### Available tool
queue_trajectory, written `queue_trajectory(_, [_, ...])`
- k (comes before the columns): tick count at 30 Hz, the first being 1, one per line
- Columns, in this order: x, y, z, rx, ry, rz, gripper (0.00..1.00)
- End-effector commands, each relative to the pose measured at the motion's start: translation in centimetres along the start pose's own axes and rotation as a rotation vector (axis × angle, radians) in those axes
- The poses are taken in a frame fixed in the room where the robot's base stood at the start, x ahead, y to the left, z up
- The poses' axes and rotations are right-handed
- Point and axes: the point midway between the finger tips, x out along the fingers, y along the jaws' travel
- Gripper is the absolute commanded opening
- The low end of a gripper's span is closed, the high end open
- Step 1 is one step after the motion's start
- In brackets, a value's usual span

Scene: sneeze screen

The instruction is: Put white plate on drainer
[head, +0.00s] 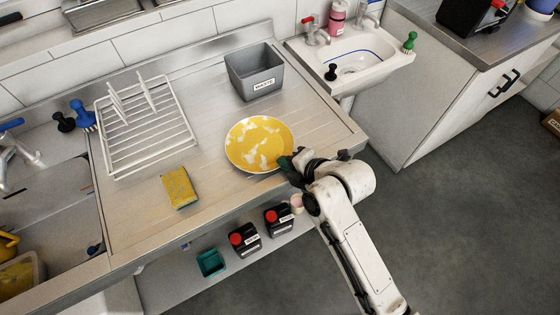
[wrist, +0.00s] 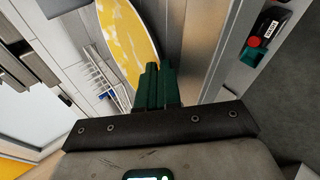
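The white plate (head: 260,142), largely covered in yellow with white patches, is at the right of the steel counter in the head view. It shows at the top of the wrist view (wrist: 125,35). My gripper (head: 286,162) is at its lower right rim. In the wrist view the green fingers (wrist: 158,75) are close together at the plate's rim and look shut on it. Whether the plate is lifted is hard to tell. The drainer (head: 150,148), a white wire rack, stands at the left of the counter. It also shows in the wrist view (wrist: 98,80).
A grey waste bin (head: 256,80) stands behind the plate. A yellow sponge (head: 179,188) lies between drainer and front edge. A blue brush (head: 82,115) is left of the drainer. Black bottles (head: 245,240) sit on the shelf below. The counter between drainer and plate is clear.

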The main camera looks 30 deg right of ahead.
Motion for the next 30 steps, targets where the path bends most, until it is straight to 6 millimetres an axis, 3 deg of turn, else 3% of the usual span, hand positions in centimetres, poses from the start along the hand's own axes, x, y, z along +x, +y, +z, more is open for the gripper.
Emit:
queue_trajectory(9, [0.2, -0.1, 0.0, -0.001, 0.0, 0.003, 0.0])
queue_trajectory(10, [0.1, -0.1, -0.1, 0.0, 0.001, 0.0, 0.07])
queue_trajectory(13, [0.1, -0.1, -0.1, 0.0, 0.001, 0.0, 0.14])
queue_trajectory(23, [-0.3, 0.2, 0.0, 0.0, 0.0, 0.001, 0.14])
queue_trajectory(30, [-3.9, 0.0, -0.1, -0.001, 0.0, 0.002, 0.14])
